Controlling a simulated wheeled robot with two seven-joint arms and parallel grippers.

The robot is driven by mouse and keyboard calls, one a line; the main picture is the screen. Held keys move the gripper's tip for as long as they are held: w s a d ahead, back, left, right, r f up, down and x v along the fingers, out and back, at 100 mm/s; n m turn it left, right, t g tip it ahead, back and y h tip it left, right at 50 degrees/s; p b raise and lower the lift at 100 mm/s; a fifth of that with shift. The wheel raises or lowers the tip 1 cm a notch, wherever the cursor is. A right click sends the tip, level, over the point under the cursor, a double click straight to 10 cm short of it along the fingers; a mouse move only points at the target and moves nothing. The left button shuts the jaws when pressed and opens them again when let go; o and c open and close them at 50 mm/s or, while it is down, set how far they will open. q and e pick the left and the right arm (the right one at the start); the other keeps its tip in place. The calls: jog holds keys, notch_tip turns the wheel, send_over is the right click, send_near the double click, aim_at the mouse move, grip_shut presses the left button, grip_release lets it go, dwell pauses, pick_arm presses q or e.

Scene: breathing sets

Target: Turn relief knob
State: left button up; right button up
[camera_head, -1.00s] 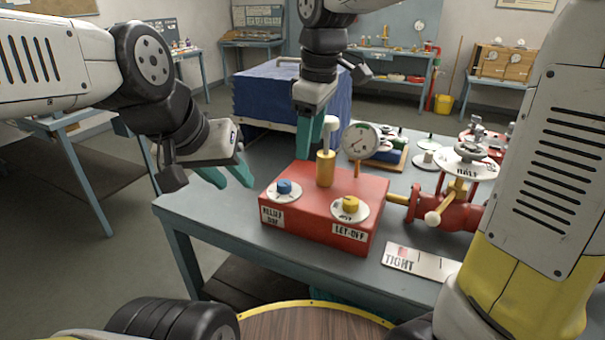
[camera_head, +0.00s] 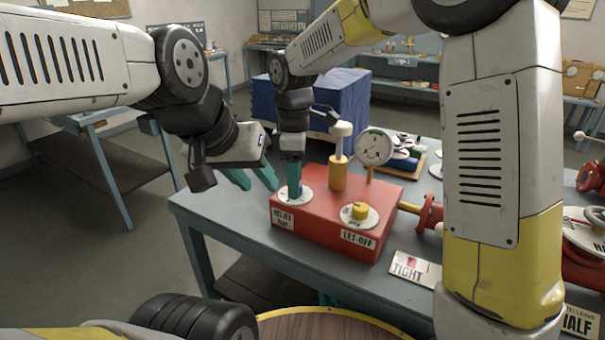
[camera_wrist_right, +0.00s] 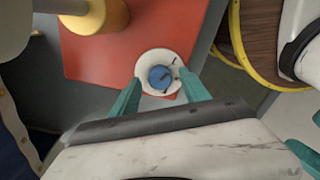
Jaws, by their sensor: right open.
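The red box (camera_head: 330,222) stands on the grey table and carries the relief dial plate (camera_head: 306,198), marked by a relief label on the box front. The blue relief knob (camera_wrist_right: 160,77) shows in the right wrist view on its white plate, between the two teal fingers. My right gripper (camera_head: 294,178) is over this plate, and its fingers hide the knob in the head view. In the right wrist view the right gripper (camera_wrist_right: 160,94) is open, with a finger on either side of the knob; contact cannot be told. My left gripper (camera_head: 252,180) is open and empty, left of the box.
A yellow let-off knob (camera_head: 360,211) sits on the box's front right. A yellow post with a white top (camera_head: 338,172) and a round gauge (camera_head: 374,148) rise behind it. Red valve pipework (camera_head: 585,235) and a TIGHT card (camera_head: 414,268) are to the right.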

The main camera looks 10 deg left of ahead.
jog(key=shift+f, duration=0.25)
jog(key=shift+c, duration=0.2)
grip_shut()
jog(key=shift+m, duration=0.4)
jog(key=m, duration=1.1)
dwell(0.3)
